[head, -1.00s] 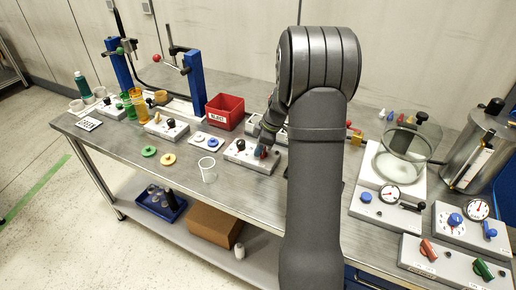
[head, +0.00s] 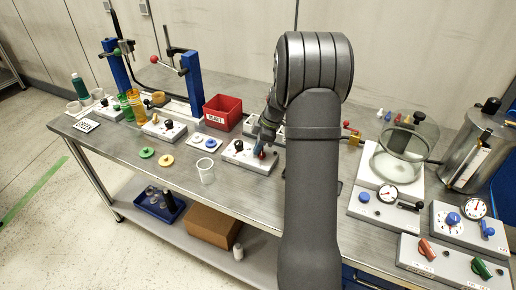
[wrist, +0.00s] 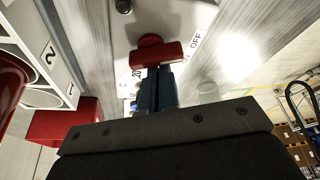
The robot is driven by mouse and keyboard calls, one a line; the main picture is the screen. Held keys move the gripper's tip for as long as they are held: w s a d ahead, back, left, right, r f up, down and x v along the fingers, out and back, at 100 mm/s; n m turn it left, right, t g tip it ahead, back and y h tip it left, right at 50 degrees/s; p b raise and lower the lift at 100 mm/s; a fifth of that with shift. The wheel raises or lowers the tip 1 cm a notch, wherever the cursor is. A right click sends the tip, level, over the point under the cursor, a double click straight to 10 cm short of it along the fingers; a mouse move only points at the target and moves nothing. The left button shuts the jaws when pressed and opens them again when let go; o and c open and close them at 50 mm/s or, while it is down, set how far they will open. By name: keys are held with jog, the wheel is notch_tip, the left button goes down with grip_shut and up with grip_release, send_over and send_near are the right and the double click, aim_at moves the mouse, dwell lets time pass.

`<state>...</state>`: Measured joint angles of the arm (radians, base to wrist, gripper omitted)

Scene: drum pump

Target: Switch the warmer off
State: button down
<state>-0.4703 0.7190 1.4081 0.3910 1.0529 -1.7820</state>
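The warmer control appears to be a white box (head: 238,154) near the middle of the bench, with a red handle (head: 263,155) at its right end. In the wrist view the red handle (wrist: 158,53) is a crossbar on a round red hub, beside printed "OFF" lettering. My gripper (wrist: 156,76) has its two dark blue fingers close together with nothing seen between them. Their tips meet the near side of the handle in the picture; whether they touch it is unclear. In the head view my gripper (head: 265,143) is down at the box, partly hidden by my arm.
A clear cup (head: 206,172) stands in front of the box. A red reject bin (head: 223,112) is behind it to the left. Yellow and green discs (head: 147,152) lie further left. A glass chamber (head: 404,158) and a two-knob panel (head: 450,262) stand at the right.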

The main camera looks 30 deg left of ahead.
jog(key=shift+s+a, duration=0.1)
jog(key=shift+a, duration=0.15)
jog(key=a, duration=0.1)
jog(key=s+a+r, duration=0.1)
jog(key=a, duration=0.1)
jog(key=shift+s+r, duration=0.1)
jog(key=v, duration=0.9)
jog(key=shift+s+d+f, duration=0.1)
jog(key=shift+s+f, duration=0.1)
jog(key=shift+f, duration=0.05)
